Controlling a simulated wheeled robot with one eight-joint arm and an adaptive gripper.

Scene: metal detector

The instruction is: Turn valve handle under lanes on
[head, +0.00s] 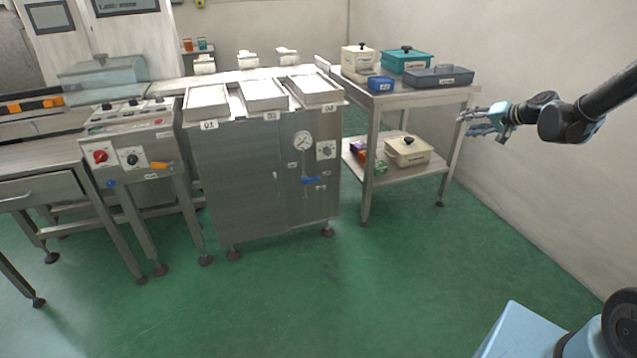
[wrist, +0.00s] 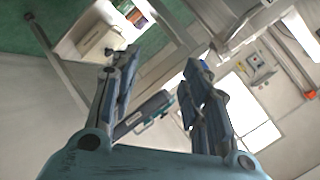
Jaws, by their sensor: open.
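The blue valve handle (head: 311,180) is on the front of the steel cabinet (head: 245,185), below the numbered lanes (head: 263,95) and under a round gauge (head: 303,141). It looks roughly horizontal. My gripper (head: 468,123) is open and empty, well to the right of the handle, beside the right end of the side table. In the wrist view my gripper (wrist: 160,88) shows its two fingers apart with nothing between them. I cannot make out the valve handle in the wrist view.
The steel side table (head: 460,95) stands between my gripper and the cabinet, with lidded boxes on top and a cream box (head: 408,150) on its lower shelf. A control stand (head: 132,150) is left of the cabinet. The green floor in front is clear.

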